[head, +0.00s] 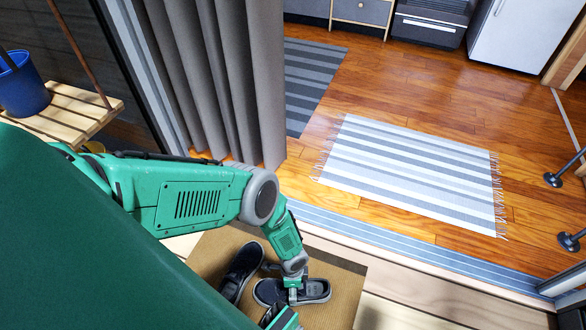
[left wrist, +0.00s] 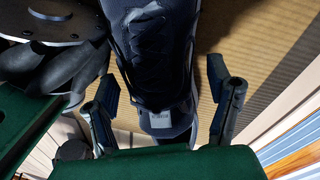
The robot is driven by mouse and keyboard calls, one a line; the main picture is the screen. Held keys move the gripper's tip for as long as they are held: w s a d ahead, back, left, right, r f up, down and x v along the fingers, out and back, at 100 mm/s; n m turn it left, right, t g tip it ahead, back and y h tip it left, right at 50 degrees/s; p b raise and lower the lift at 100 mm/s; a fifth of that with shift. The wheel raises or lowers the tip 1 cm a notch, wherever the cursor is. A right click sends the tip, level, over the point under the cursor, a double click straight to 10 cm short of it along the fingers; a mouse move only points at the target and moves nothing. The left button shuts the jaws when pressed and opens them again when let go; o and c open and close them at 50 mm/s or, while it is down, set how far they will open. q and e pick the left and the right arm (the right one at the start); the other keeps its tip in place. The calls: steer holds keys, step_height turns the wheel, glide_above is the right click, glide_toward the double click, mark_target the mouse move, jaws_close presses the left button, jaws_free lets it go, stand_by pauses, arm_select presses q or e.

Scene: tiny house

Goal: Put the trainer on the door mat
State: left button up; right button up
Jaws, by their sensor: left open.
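The brown door mat (head: 335,305) lies on the pale decking just outside the door sill. Two dark shoes appear on it. One trainer (head: 318,290), dark with a pale sole edge, lies under my left gripper (head: 291,294). The other dark shoe (head: 240,272) lies to its left. In the left wrist view the dark laced trainer (left wrist: 152,50) with a pale tag reaches between the two spread fingers of my left gripper (left wrist: 163,85). The fingers stand open on either side of it. The ribbed mat (left wrist: 255,55) shows to its right. My right gripper is not visible.
Beyond the metal sill (head: 420,255), a striped rug (head: 410,170) lies on the wooden floor. A grey curtain (head: 225,80) hangs at the doorway's left. A blue bucket (head: 22,85) stands on a slatted shelf (head: 75,110) at far left.

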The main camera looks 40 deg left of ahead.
arm_select(q)
steer(key=r+p, duration=0.1)
steer(key=r, duration=0.2)
steer(key=r+p, duration=0.2)
steer(key=r, duration=0.1)
steer(key=w+r+p, duration=0.1)
steer(key=r+p, duration=0.1)
steer(key=r, duration=0.2)
steer(key=shift+a+r, duration=0.1)
steer(key=shift+a, duration=0.3)
steer(key=shift+w+a+r+p, duration=0.1)
steer(key=shift+r+p, duration=0.45)
steer(key=shift+r, duration=0.15)
